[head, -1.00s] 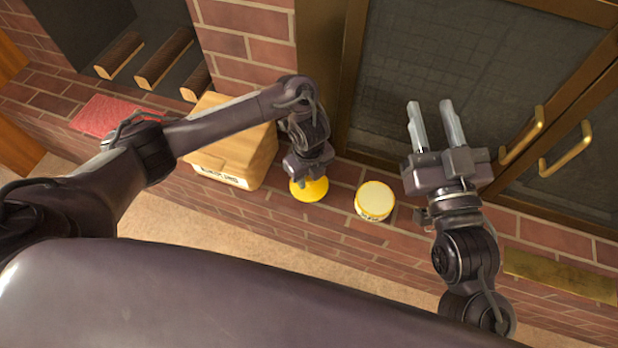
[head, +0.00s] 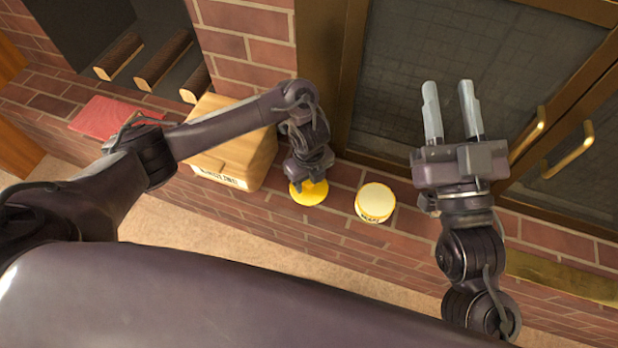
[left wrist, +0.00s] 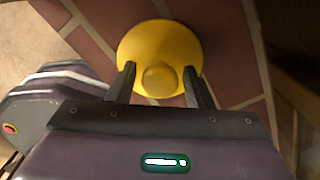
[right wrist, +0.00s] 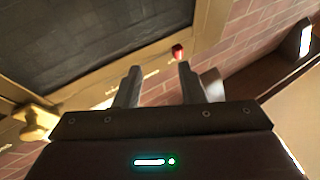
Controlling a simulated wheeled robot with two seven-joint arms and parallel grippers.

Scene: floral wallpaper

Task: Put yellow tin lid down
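The yellow lid (head: 309,196), a round disc with a knob, lies on the brick ledge, directly below my left gripper. In the left wrist view the lid (left wrist: 160,42) lies flat-looking on the bricks, its knob between the fingers of my left gripper (left wrist: 160,82). The fingers are apart, with a gap on each side of the knob. In the head view the left gripper (head: 307,178) partly covers the lid. A yellow tin (head: 375,202) with a pale top stands right of the lid. My right gripper (head: 449,92) is open and empty, right of the tin.
A cardboard box (head: 240,155) stands left of the lid, close to my left arm. A red cloth-like item (head: 103,114) lies further left. Glass doors with brass handles (head: 567,150) are behind my right gripper. The ledge's front edge is near.

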